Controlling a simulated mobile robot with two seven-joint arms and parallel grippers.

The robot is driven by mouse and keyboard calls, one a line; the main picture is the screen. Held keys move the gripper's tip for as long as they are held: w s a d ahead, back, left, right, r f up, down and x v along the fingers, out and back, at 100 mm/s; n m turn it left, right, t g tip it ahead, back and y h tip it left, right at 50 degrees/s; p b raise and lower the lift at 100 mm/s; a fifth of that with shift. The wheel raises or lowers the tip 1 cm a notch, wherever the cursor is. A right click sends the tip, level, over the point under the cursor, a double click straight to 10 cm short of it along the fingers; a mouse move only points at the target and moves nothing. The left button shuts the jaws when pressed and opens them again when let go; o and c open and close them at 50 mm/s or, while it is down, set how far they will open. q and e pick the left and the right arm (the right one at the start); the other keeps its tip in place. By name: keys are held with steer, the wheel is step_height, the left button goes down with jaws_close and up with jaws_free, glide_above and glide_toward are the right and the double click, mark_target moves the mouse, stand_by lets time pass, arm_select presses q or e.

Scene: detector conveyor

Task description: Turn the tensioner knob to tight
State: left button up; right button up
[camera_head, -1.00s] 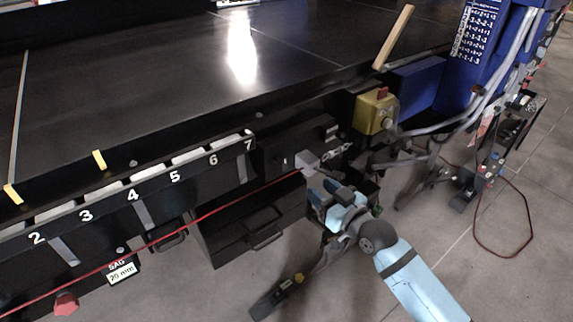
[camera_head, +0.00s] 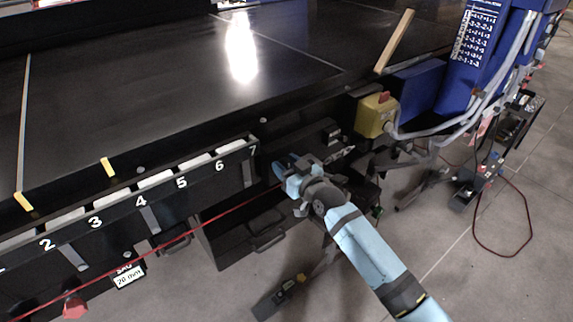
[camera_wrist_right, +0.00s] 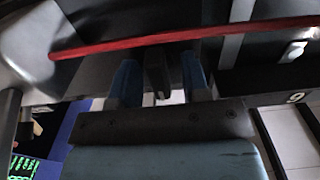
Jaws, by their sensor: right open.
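My right gripper (camera_head: 286,164) is at the front of the black conveyor frame, just right of the number 7, where the red cord (camera_head: 232,205) ends behind it. In the right wrist view its two blue fingers (camera_wrist_right: 160,80) are open, one on each side of a dark upright part (camera_wrist_right: 157,72), which looks like the tensioner knob. I cannot tell whether they touch it. The knob's setting cannot be read, and the gripper hides it in the head view. The red cord also crosses above the fingertips in the right wrist view (camera_wrist_right: 150,41). My left gripper is not in view.
A number strip (camera_head: 130,205) runs along the frame's front. A "20 mm" sag label (camera_head: 128,275) and a red piece (camera_head: 75,305) are lower left. A yellow box with a red top (camera_head: 376,114) is right of the gripper. A black drawer (camera_head: 240,240) is below.

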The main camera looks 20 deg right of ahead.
steer(key=shift+c, duration=0.4)
steer(key=c, duration=0.7)
steer(key=m+p, duration=0.1)
steer(key=m, duration=0.2)
steer(key=shift+d+m, duration=0.1)
steer(key=shift+m, duration=0.3)
steer(key=m+p, duration=0.1)
steer(key=m, duration=0.3)
steer(key=shift+f+m, duration=0.1)
steer(key=shift+m, duration=0.2)
steer(key=m, duration=0.5)
steer(key=shift+d+p, duration=0.1)
steer(key=shift+p, duration=0.3)
steer(key=shift+f+m, duration=0.15)
steer(key=shift+m, duration=2.15)
